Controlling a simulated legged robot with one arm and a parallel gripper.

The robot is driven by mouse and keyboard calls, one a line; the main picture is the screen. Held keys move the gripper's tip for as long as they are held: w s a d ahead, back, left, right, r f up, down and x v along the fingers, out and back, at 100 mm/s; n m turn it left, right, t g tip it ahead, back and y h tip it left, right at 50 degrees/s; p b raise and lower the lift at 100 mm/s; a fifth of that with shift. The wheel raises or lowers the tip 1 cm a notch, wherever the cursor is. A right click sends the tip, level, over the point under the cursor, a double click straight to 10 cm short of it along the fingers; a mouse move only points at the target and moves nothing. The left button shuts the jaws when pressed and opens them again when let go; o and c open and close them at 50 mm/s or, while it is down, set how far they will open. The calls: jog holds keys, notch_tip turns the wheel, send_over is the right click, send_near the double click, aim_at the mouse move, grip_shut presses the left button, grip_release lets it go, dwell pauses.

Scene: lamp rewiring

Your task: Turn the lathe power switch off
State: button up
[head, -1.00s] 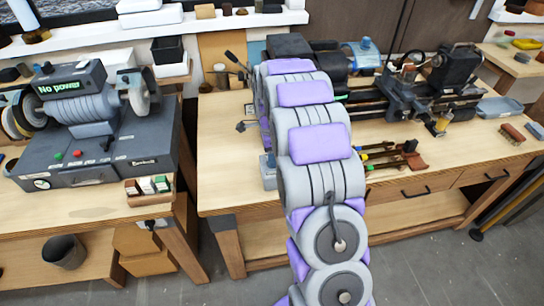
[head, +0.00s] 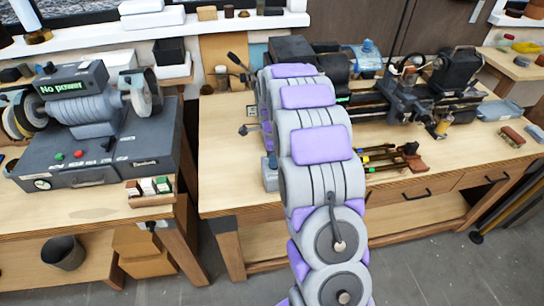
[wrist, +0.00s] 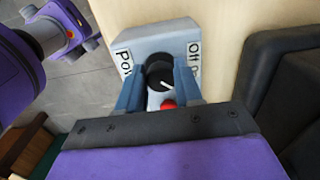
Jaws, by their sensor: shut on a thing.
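In the wrist view the power switch is a grey box (wrist: 133,48) with a round black knob (wrist: 158,72) that bears a white pointer line. A label starting "Po" is on its left and an "Off" label on its right; both are partly covered. A red button (wrist: 168,104) shows between the fingers. The lathe (head: 420,85) stands at the back right.
A grinder (head: 90,115) with a lit "No power" sign stands on the left bench. Several hand tools (head: 385,155) lie right of my arm on the lathe bench (head: 222,180). A brush (head: 511,135) lies at its right. Dark blocky parts (wrist: 285,85) stand right of my gripper.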

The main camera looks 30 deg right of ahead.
jog(key=shift+s+d, duration=0.1)
jog(key=shift+d, duration=0.25)
jog(key=shift+c, duration=0.3)
jog(key=shift+n+p, duration=0.3)
jog(key=n+p, duration=0.2)
jog(key=shift+d+r+n, duration=0.1)
jog(key=shift+r+n, duration=0.05)
jog(key=shift+n, duration=0.15)
jog(key=n+p, duration=0.3)
jog(key=n, duration=0.1)
jog(key=shift+n, duration=0.3)
jog(key=n+p, duration=0.2)
jog(key=n, duration=0.3)
jog(key=shift+p, duration=0.3)
jog(key=n+p, duration=0.1)
jog(key=n, duration=0.4)
